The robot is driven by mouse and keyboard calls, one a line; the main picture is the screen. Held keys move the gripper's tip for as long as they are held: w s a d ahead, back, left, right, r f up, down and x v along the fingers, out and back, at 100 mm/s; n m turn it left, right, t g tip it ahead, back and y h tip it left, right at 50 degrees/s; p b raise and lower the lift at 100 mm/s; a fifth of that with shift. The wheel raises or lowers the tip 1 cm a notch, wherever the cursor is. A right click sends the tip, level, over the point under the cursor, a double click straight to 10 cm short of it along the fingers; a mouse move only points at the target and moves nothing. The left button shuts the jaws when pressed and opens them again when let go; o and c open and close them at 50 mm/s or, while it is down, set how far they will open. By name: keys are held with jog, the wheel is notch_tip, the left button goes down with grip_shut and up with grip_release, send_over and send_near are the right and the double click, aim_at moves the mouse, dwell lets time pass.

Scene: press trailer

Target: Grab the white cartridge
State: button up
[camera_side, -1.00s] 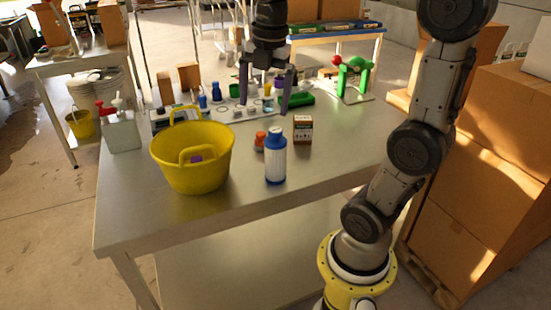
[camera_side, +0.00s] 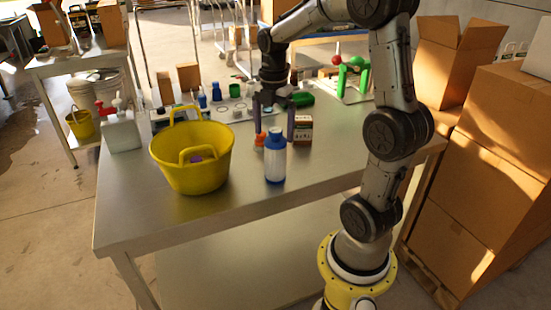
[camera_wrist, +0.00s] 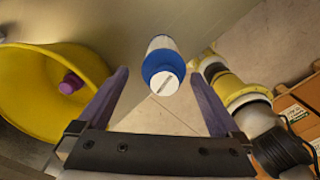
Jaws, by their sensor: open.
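The white cartridge (camera_side: 275,163) with blue ends stands upright near the front edge of the metal table. In the wrist view the cartridge (camera_wrist: 163,66) shows from above, its blue top with a pale slotted cap facing me, beyond the fingertips and between their lines. My gripper (camera_side: 274,134) points down with its purple fingers apart, just behind and above the cartridge in the side view. In the wrist view my gripper (camera_wrist: 163,84) is open with nothing between its fingers.
A yellow basket (camera_side: 190,170) holding a purple item (camera_wrist: 72,83) stands left of the cartridge. An orange-topped item (camera_side: 259,140) and a small box (camera_side: 303,130) stand close behind it. The table's front right (camera_side: 330,165) is clear.

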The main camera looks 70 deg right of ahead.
aim_at(275, 144)
jog(key=shift+s+f, duration=0.15)
jog(key=shift+f, duration=1.2)
jog(key=shift+s+f, duration=0.1)
jog(key=shift+f, duration=1.2)
jog(key=shift+r, duration=0.1)
jog(key=c, duration=1.5)
